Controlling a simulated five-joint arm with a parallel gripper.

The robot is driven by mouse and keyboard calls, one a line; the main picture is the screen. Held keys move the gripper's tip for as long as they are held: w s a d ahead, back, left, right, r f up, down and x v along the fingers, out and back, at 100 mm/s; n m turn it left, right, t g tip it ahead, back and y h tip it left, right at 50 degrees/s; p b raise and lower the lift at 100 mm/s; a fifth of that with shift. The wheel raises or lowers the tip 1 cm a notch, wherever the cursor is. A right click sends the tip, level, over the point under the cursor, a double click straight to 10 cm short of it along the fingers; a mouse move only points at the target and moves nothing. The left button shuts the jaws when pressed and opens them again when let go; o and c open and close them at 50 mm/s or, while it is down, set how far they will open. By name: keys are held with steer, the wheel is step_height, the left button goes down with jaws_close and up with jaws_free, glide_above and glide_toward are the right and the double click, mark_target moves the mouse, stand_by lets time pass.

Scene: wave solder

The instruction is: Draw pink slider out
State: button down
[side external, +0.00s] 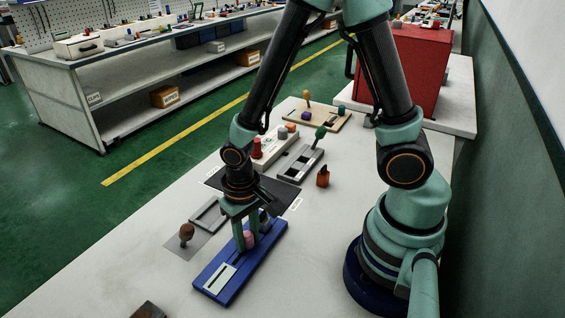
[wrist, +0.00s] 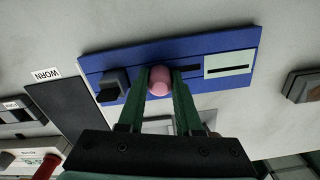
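The pink slider (wrist: 159,80) is a short rounded knob standing in the slot of a blue board. It also shows in the side view (side external: 249,239). The blue board (side external: 212,266) lies on the white table, with a pale green slotted plate at its near end. My gripper (wrist: 161,76) points down at the board. Its two green fingers stand on either side of the pink knob, close against it, and appear shut on it.
A dark grey block (wrist: 114,80) stands on the board left of the pink slider. A grey fixture with a brown knob (side external: 186,231) lies beside the board. An orange-brown holder (side external: 323,178) and a fixture with a green knob (side external: 320,132) stand farther back. Table right of the board is clear.

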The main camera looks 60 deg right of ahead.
mark_target(236, 262)
steer(key=shift+a, duration=2.3)
steer(key=c, duration=0.6)
jaws_free()
steer(key=shift+r, duration=0.1)
step_height(236, 262, up, 12)
steer(key=shift+d, duration=0.1)
